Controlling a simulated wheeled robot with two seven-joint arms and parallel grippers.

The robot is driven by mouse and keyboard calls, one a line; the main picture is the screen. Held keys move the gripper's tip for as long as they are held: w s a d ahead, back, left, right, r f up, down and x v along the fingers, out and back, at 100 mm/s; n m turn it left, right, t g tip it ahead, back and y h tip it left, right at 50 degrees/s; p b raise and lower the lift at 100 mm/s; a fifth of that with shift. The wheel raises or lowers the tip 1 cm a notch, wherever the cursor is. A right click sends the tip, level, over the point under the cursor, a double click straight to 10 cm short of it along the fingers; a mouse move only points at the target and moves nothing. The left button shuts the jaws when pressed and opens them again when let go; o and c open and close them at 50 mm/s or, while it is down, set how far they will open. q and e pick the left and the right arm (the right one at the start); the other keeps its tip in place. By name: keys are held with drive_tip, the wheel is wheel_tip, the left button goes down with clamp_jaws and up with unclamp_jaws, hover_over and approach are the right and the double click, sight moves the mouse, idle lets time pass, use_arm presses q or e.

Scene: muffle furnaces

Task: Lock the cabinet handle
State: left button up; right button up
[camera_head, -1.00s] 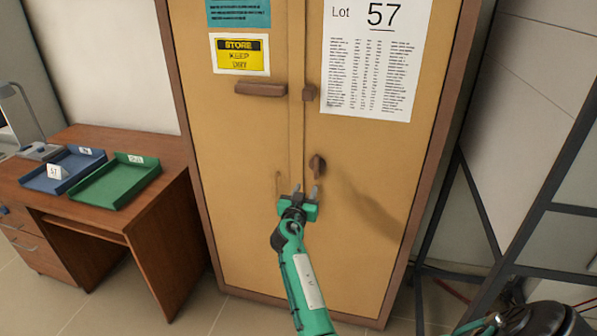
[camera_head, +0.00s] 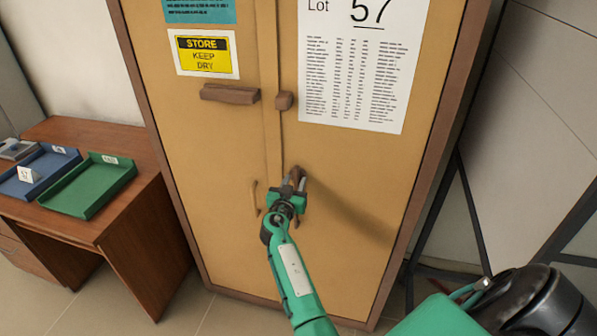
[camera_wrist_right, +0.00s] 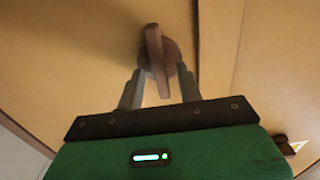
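The tan cabinet (camera_head: 345,215) has a dark brown rotary handle (camera_head: 299,174) on its right door, just right of the door seam. My right gripper (camera_head: 289,184) is at this handle in the head view and partly covers it. In the right wrist view, the handle (camera_wrist_right: 155,48) is a roughly upright lever on a round base. My right gripper's fingers (camera_wrist_right: 158,88) are apart, one on each side of the lever's lower part, with gaps showing. Contact cannot be told. My left gripper is not in view.
A thin pull (camera_head: 254,197) is left of the seam. A wooden desk (camera_head: 140,215) with a green tray (camera_head: 90,187) stands left. A dark metal frame (camera_head: 432,225) stands right.

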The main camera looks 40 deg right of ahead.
drive_tip(key=shift+w+d+r, duration=0.1)
drive_tip(key=shift+c, duration=0.5)
clamp_jaws()
